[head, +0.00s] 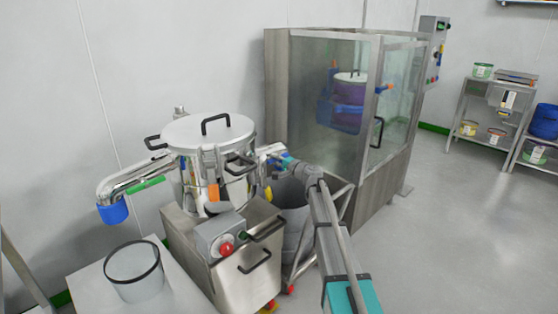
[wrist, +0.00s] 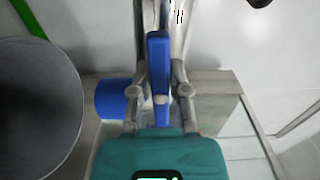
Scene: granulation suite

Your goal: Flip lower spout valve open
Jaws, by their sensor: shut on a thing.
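A steel vessel (head: 207,152) with a domed lid and black handles stands on a steel machine base. Its right-hand spout (head: 268,150) carries blue parts and is partly covered by my arm. My gripper (head: 281,161) is at this spout, to the right of the vessel. In the wrist view a blue valve lever (wrist: 159,75) stands upright between the two fingers of my gripper (wrist: 161,94), which are shut on it. A blue spout end (wrist: 114,97) shows just left of the fingers. The lever's lower end is hidden by my gripper.
A left spout (head: 122,180) has a green lever (head: 146,184) and a blue end above a white bucket (head: 134,272). A grey bin (head: 294,200) stands below the right spout. A glass-walled cabinet (head: 325,110) is close behind. The floor at right is clear.

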